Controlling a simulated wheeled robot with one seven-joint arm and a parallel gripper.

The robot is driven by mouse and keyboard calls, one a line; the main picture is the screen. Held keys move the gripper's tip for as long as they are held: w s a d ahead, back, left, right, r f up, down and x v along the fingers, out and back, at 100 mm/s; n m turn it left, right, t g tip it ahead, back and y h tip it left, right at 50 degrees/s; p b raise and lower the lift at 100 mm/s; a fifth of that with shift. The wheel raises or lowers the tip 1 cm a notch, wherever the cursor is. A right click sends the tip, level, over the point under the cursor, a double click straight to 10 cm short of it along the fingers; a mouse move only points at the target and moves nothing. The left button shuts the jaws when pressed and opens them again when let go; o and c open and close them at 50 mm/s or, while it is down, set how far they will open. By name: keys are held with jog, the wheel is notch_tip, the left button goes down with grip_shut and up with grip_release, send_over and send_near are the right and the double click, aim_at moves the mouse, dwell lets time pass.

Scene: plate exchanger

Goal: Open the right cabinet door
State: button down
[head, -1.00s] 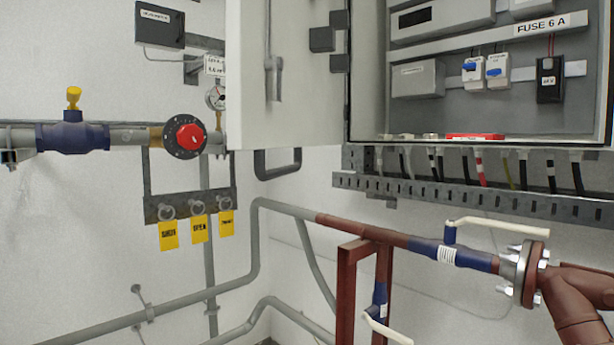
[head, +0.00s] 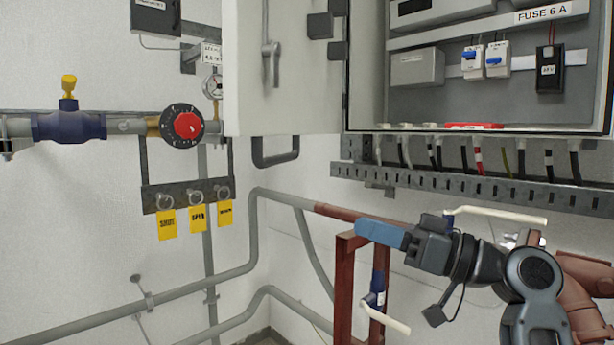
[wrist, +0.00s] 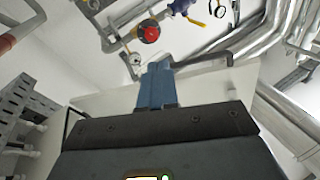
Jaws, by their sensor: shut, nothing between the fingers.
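The grey-white cabinet (head: 350,70) is at the upper right of the head view, with its inside exposed. One pale door (head: 245,90) stands swung open on the cabinet's left side. It carries a grey lever handle (head: 270,60), and a dark bar handle (head: 275,158) shows just below its lower edge. No separate right door is visible. My gripper (head: 362,231) is below the cabinet, apart from the door, with its blue fingers together and empty. In the wrist view the fingers (wrist: 157,66) point toward a pale panel edge; I cannot tell whether they touch it.
A slotted cable tray (head: 470,189) runs below the cabinet. A red valve knob (head: 187,128) and yellow tags (head: 197,218) are on the left. The wall between them has grey pipes.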

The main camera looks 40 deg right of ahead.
notch_tip(320, 180, up, 6)
jog(key=s+d+r+n+g+y, duration=0.1)
jog(key=s+n+y, duration=0.2)
jog(key=n, duration=0.1)
jog(key=p, duration=0.3)
send_near(288, 159)
jog(key=shift+n, duration=0.3)
jog(key=x, duration=0.5)
jog(key=shift+w+r, duration=0.2)
jog(key=shift+w+a, duration=0.4)
jog(key=shift+w, duration=0.2)
